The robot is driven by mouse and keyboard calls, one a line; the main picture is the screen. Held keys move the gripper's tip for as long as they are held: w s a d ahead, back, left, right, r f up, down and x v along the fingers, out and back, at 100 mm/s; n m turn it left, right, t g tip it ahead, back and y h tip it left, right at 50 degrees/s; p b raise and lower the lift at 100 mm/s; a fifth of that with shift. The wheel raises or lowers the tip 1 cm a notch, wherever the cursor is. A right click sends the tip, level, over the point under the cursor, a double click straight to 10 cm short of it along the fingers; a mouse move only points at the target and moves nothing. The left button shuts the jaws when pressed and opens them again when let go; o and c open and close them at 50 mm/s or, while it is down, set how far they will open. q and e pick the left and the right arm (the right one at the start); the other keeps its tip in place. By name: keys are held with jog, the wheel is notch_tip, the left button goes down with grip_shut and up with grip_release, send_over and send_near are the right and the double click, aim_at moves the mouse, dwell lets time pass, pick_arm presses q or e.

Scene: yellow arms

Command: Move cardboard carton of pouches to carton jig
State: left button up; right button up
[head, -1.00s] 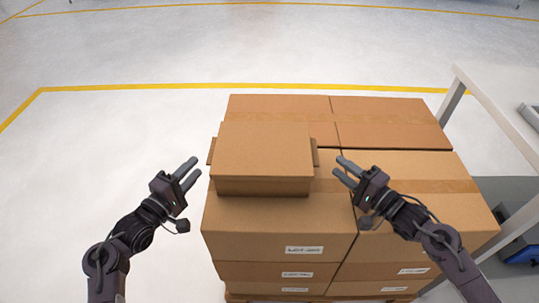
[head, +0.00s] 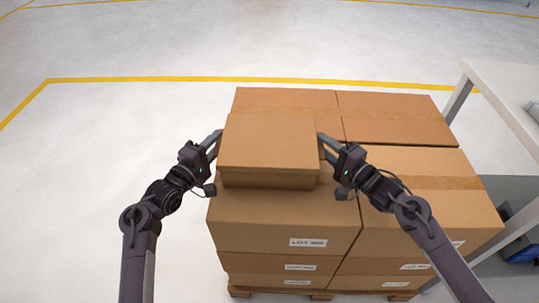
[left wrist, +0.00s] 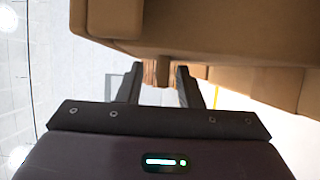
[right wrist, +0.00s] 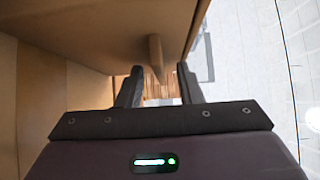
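The cardboard carton (head: 268,143) is a small closed brown box with a flap-like tab on each side. It sits on top of the stacked boxes at the left. My left gripper (head: 215,143) is at its left side; in the left wrist view the fingers (left wrist: 158,85) stand apart on either side of the carton's tab (left wrist: 162,72). My right gripper (head: 326,147) is at the right side; in the right wrist view its fingers (right wrist: 158,88) stand apart around the other tab (right wrist: 155,58). Both grippers look open. I cannot identify the carton jig in these views.
Large taped boxes (head: 415,165) are stacked on a wooden pallet (head: 320,296). A white table (head: 500,95) stands at the right with a grey object at its cut-off edge. A blue item (head: 522,250) lies lower right. Open floor is at the left and behind.

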pick_arm(q)
jog(key=shift+c, duration=0.4)
pick_arm(e)
jog(key=shift+c, duration=0.4)
pick_arm(q)
grip_shut()
pick_arm(e)
grip_shut()
pick_arm(q)
jog(key=shift+r, duration=0.1)
pick_arm(e)
jog(key=shift+r, duration=0.1)
